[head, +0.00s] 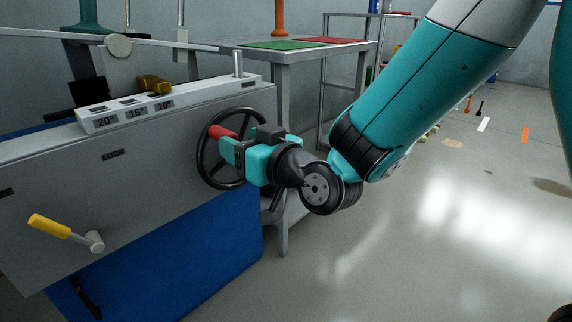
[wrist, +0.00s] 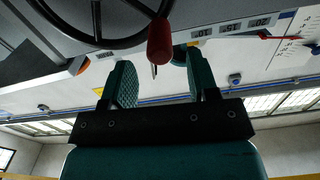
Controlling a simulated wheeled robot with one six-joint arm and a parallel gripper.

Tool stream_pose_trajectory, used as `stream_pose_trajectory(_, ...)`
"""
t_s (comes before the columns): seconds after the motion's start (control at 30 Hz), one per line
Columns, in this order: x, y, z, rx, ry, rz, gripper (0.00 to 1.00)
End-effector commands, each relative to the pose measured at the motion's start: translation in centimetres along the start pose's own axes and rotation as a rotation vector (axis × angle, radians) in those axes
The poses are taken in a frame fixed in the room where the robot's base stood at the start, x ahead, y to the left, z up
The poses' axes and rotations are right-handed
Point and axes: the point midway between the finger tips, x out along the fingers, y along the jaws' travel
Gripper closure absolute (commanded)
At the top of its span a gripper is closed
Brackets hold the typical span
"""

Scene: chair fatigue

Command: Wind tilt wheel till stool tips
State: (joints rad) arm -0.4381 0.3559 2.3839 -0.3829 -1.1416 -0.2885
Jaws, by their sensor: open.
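The tilt wheel (head: 203,165) is a black spoked handwheel on the grey machine's right end, with a red handle (head: 222,131) on its rim. The wheel (wrist: 98,40) and handle (wrist: 160,42) also show at the top of the wrist view. My gripper (head: 222,149) is at the wheel, close to the handle. In the wrist view my gripper (wrist: 157,65) is open, its teal fingers apart, with the red handle just beyond and between the fingertips. I cannot tell whether a finger touches it. I cannot make out the stool clearly.
A white block (head: 125,112) marked 20, 15 and 10 lies on the machine's top. A yellow-handled crank (head: 50,226) juts from its front. A grey table (head: 300,55) with green and red mats stands behind. Open floor (head: 430,240) lies to the right.

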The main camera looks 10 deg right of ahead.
Motion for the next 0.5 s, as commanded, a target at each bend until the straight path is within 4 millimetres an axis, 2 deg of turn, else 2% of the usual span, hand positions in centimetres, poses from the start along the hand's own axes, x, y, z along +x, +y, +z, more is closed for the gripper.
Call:
stream_pose_trajectory(0.03, -1.5, 0.2, 0.6, 0.002, 0.001, 0.004, 0.46)
stream_pose_trajectory(0.13, -3.9, 0.1, 0.6, 0.000, 0.005, 0.002, 0.46)
stream_pose_trajectory(0.3, -6.6, 0.0, 0.8, -0.003, 0.006, 0.000, 0.46)
stream_pose_trajectory(0.5, -8.0, -0.2, 0.8, -0.007, 0.008, -0.012, 0.46)
